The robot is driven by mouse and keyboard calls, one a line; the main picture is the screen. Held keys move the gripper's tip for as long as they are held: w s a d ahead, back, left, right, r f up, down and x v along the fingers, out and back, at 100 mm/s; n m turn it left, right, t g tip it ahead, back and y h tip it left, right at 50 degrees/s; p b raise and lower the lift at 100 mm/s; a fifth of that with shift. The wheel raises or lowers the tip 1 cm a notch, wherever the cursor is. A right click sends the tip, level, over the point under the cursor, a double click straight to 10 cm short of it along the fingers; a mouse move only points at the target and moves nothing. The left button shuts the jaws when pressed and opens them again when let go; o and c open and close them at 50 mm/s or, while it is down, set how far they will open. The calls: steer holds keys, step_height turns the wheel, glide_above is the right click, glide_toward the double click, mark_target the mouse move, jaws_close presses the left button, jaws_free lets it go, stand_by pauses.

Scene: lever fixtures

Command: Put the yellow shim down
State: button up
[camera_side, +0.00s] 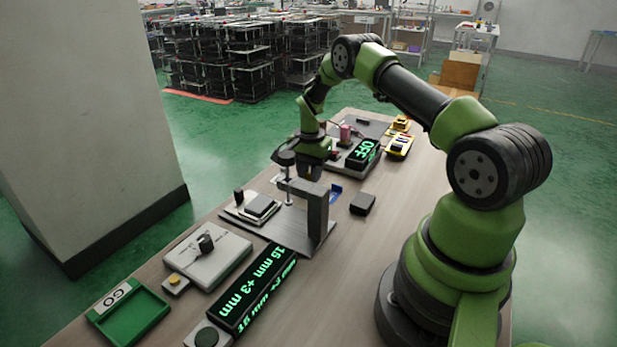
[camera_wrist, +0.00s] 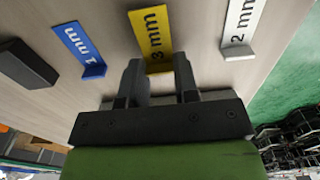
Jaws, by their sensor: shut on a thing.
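The yellow shim (camera_wrist: 151,36), marked "3 mm", shows in the wrist view between the fingertips of my gripper (camera_wrist: 158,78). My gripper is shut on its near end. The shim appears low over the wooden table, between a blue shim (camera_wrist: 80,47) marked "1 mm" and a white shim (camera_wrist: 241,25) marked "2 mm". I cannot tell whether it touches the table. In the side view my gripper (camera_side: 312,172) is behind the clamp fixture (camera_side: 316,215), and the yellow shim is hidden there.
A black block (camera_side: 362,203) lies to the right of the clamp. A display (camera_side: 254,288) reading "15 mm +3 mm" stands in front, near a green GO tray (camera_side: 131,315). Another display (camera_side: 363,153) reads "OFF" farther back.

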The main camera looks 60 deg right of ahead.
step_height(320, 180, up, 8)
glide_toward(266, 197)
step_height(266, 197, down, 3)
steer(key=shift+r+n, duration=0.1)
steer(key=shift+n, duration=0.2)
steer(key=shift+f, duration=2.15)
steer(key=o, duration=0.9)
steer(key=shift+f, duration=0.15)
